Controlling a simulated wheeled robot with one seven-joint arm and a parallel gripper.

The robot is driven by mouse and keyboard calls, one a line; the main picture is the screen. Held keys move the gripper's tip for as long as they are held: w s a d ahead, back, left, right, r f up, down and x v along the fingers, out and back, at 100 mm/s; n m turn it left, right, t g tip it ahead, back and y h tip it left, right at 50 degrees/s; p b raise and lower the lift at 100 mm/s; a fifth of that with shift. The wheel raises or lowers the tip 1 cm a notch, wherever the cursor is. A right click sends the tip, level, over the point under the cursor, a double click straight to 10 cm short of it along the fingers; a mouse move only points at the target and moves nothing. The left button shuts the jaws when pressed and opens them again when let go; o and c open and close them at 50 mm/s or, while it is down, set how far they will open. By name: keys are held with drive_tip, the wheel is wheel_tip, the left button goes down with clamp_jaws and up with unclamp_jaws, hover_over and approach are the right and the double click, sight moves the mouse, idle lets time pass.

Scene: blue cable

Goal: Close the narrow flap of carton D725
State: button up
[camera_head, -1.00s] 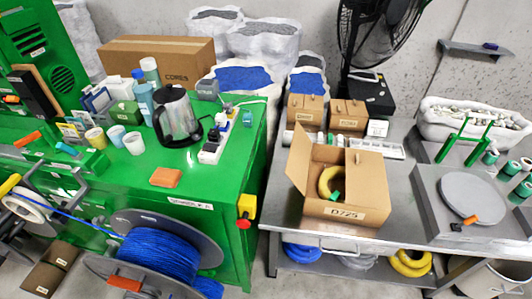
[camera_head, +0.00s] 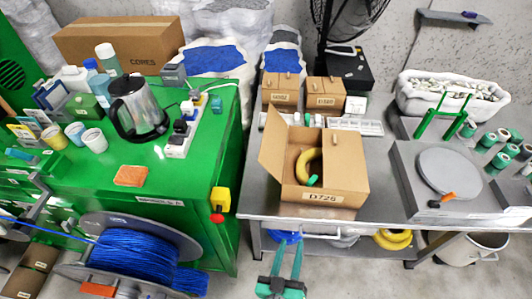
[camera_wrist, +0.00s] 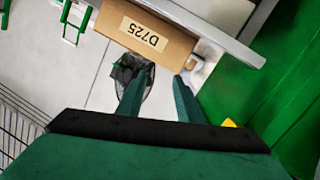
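Carton D725 (camera_head: 296,194) stands open on the grey bench, its label facing front. A wide flap (camera_head: 272,150) stands up on its left side, and a cardboard panel (camera_head: 346,152) with a small hole is at the back right; I cannot tell which flap is the narrow one. A yellow coil (camera_head: 306,164) and a small green item lie inside. My gripper (camera_head: 286,246) is in front of and below the carton, apart from it. In the wrist view my gripper (camera_wrist: 158,88) is open and empty, with the carton's labelled face (camera_wrist: 150,38) beyond the fingers.
The metal bench (camera_head: 255,200) has two small cartons (camera_head: 280,97) behind D725 and a round grey plate (camera_head: 448,170) on a stand to the right. The green cabinet (camera_head: 190,225) with a red-yellow stop button (camera_head: 219,204) stands close on the left.

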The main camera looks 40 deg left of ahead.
drive_tip(key=w+a+r+n+y, duration=0.2)
drive_tip(key=w+a+r+n, duration=0.1)
drive_tip(key=w+a, duration=0.55)
drive_tip(key=n+y, duration=0.1)
drive_tip(key=n, duration=0.1)
approach(266, 153)
wheel_tip(266, 153, down, 2)
drive_tip(key=x, duration=1.1)
drive_tip(key=shift+w+a, duration=0.25)
drive_tip(key=shift+a, duration=0.05)
drive_tip(key=shift+r, duration=0.1)
clamp_jaws()
